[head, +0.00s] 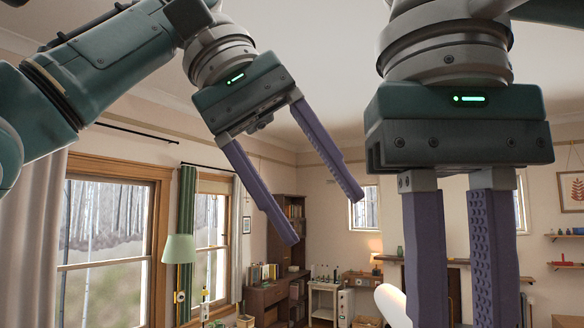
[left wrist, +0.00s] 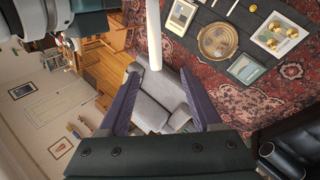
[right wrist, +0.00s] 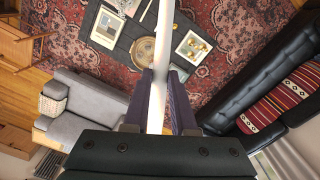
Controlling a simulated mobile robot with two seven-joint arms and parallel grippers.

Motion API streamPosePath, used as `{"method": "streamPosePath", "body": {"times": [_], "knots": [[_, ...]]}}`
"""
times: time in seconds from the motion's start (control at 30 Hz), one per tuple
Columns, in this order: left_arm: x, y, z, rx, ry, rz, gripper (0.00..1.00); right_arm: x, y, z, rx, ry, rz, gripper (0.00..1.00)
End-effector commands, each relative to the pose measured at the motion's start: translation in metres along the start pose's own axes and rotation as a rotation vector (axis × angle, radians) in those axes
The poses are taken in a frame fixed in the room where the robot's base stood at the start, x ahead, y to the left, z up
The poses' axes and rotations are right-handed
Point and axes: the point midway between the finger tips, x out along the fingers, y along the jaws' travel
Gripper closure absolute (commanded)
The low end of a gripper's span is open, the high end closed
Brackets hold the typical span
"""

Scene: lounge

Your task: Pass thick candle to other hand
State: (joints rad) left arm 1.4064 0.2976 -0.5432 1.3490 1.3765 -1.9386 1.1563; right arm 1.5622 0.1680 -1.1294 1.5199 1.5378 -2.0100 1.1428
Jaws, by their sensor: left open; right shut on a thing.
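The thick candle is a long white cylinder; its end (head: 393,305) shows at the bottom of the head view, beside my right gripper's fingers. My right gripper (right wrist: 162,75) is shut on the candle (right wrist: 163,30), which runs between its purple fingers in the right wrist view. In the head view its fingers (head: 459,290) run off the bottom edge. My left gripper (head: 324,218) is open and empty, up and left of the candle end. In the left wrist view the candle (left wrist: 154,35) comes in from the top, its lower end between the open fingertips in the picture; depth is unclear.
Far below lie a grey sofa (left wrist: 158,100), a dark low table (left wrist: 205,38) with a round brass tray (left wrist: 218,40) and frames, and a black sofa (right wrist: 245,85). A green lamp (head: 178,249) stands by the windows. The air around my grippers looks clear.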

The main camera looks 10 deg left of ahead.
Motion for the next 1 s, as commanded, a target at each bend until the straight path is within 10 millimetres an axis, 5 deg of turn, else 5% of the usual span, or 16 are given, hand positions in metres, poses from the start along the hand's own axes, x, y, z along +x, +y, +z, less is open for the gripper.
{"method": "streamPosePath", "body": {"times": [0.43, 0.87, 1.0], "knots": [[0.081, 0.0, 0.0, 0.0, -0.002, -0.001, 0.34, 0.0, 0.0, 0.0, 0.0, 0.0, 0.0, 1.0], [0.093, 0.0, 0.0, 0.001, 0.001, 0.0, 0.34, 0.0, 0.0, 0.0, 0.0, 0.0, 0.0, 1.0], [0.093, 0.0, 0.0, 0.001, 0.001, 0.0, 0.48, 0.0, 0.0, 0.0, 0.0, 0.0, 0.0, 1.0]]}}
